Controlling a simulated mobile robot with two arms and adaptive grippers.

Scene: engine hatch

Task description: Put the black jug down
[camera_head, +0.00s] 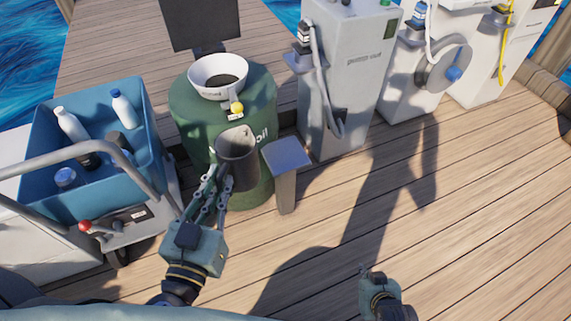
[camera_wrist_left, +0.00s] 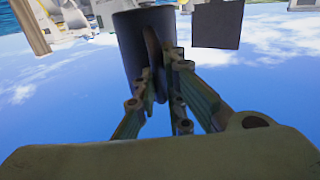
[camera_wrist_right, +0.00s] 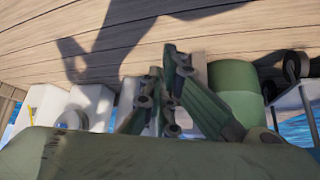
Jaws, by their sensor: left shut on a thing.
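The black jug (camera_head: 237,160) is dark and cylindrical, with its open top facing up in the head view. My left gripper (camera_head: 222,182) is shut on the jug, at what looks like its handle. The jug is in front of the green drum and seems held off the deck. It also fills the top middle of the left wrist view (camera_wrist_left: 134,48), with the gripper fingers (camera_wrist_left: 160,75) on either side of the handle. My right gripper (camera_wrist_right: 163,75) looks shut and empty. It is low in the head view (camera_head: 367,270), over the deck.
A green drum (camera_head: 180,115) bears a white bowl (camera_head: 218,72) and a small yellow-topped item (camera_head: 236,106). A small grey post (camera_head: 286,175) stands right of the jug. A blue crate (camera_head: 90,185) with several bottles is at left. Dispensers (camera_head: 345,80) line the back. Deck at right is clear.

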